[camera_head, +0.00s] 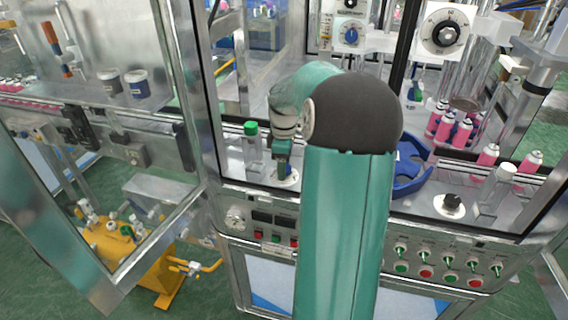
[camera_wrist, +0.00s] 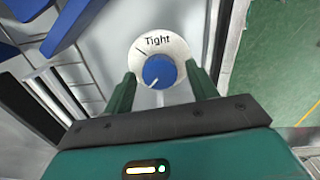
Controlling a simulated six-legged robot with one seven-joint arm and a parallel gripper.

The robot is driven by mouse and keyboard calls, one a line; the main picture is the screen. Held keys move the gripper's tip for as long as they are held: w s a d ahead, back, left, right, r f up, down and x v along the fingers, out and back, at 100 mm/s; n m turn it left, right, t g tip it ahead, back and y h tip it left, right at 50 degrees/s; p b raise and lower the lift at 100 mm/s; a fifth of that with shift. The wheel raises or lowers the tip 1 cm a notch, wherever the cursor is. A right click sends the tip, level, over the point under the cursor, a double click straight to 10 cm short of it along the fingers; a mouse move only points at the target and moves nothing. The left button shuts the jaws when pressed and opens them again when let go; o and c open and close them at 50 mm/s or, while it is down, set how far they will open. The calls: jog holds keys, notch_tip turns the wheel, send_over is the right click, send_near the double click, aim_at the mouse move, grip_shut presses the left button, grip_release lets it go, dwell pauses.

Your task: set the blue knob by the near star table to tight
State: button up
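The blue knob (camera_wrist: 158,71) sits on a round white dial (camera_wrist: 172,46) in the wrist view. The word "Tight" is printed along the dial's top edge, and a black tick lies at its upper left. The knob's white pointer line points to the lower left, away from the word and the tick. My gripper (camera_wrist: 161,76) is open, with one finger on each side of the knob and a gap on both sides. In the head view my gripper (camera_head: 284,168) points down at the white dial (camera_head: 291,179) and hides the knob.
A blue star table (camera_head: 411,184) lies right of my arm in the head view. A green-capped clear bottle (camera_head: 252,144) stands just left of my gripper. A black knob (camera_head: 450,206) and pink cans (camera_head: 462,134) are farther right. Metal frame posts (camera_head: 205,90) border the cell.

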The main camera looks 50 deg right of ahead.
jog(key=c, duration=0.9)
jog(key=shift+o, duration=0.2)
jog(key=shift+m, duration=0.5)
jog(key=m, duration=0.3)
jog(key=shift+m, duration=0.4)
jog(key=m, duration=0.4)
jog(key=shift+m, duration=0.3)
jog(key=m, duration=0.8)
jog(key=shift+r, duration=0.1)
jog(key=shift+m, duration=0.4)
jog(key=o, duration=1)
